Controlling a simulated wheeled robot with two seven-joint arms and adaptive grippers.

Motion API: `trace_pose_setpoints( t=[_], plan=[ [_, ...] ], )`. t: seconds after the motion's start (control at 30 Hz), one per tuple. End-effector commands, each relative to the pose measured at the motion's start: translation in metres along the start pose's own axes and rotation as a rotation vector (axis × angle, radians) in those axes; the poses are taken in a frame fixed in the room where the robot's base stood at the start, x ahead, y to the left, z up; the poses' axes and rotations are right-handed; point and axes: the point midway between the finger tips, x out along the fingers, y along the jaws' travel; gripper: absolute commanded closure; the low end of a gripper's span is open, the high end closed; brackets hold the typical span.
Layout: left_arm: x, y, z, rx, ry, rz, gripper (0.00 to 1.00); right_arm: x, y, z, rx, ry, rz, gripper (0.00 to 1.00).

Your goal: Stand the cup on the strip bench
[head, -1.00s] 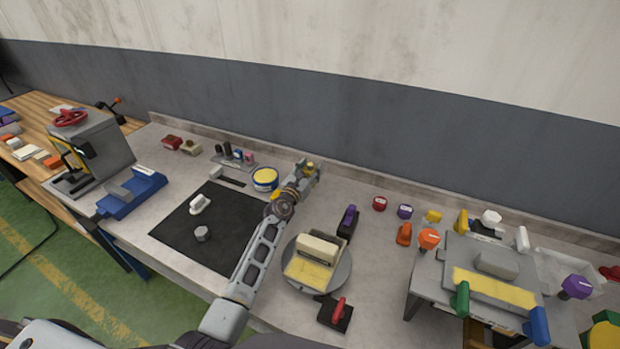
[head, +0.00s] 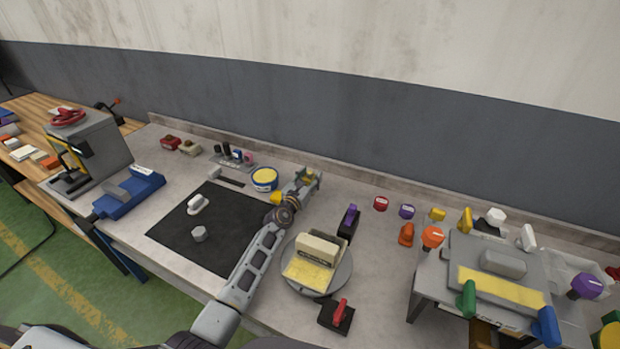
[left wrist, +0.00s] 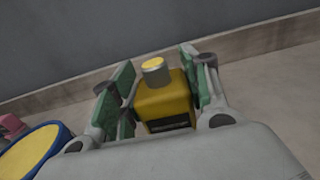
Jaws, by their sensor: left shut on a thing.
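My left gripper (head: 305,181) reaches over the rear of the grey worktop. It is shut on a yellow block-like thing (left wrist: 165,98) with a dark label and a short metal cap with a yellow top; it sits between the green-padded fingers. In the head view this thing is small and mostly hidden by the fingers. I cannot make out for sure which thing is the cup. A low grey bench (head: 452,290) with a yellow strip on top stands at the right and may be the strip bench. My right gripper is not in view.
A blue and yellow tin (head: 265,179) stands left of the gripper. A round turntable (head: 341,276) bears a cream and yellow block. A black mat (head: 215,245) lies left of my arm. Several coloured knobs and clamps surround the grey bench. The wall rises behind the worktop.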

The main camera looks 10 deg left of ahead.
Motion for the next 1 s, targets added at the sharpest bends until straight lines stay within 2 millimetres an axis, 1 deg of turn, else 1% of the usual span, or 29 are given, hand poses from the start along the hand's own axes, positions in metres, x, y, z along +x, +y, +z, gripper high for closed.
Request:
trace_pose_setpoints(
  t=[0.03,0.17,0.2,0.53,0.7,0.87,1.0],
  plan=[
    [0.0,0.0,-0.001,0.0,0.0,0.0,0.52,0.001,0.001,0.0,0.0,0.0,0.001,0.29],
    [0.0,0.0,-0.001,0.0,0.0,0.0,0.35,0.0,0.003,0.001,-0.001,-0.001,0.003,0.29],
    [0.0,0.0,-0.001,0.0,0.0,0.0,0.33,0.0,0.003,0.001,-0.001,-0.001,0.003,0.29],
    [0.0,0.0,0.0,0.0,0.0,0.0,0.33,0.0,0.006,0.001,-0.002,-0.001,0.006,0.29],
    [0.0,0.0,0.003,0.0,0.0,0.0,0.33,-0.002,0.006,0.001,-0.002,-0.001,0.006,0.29],
    [-0.008,0.0,0.001,0.0,0.002,-0.001,0.33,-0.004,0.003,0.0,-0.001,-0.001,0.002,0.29],
    [-0.019,-0.001,0.001,0.0,0.002,-0.001,0.33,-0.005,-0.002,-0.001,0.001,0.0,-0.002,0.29]
  ],
)
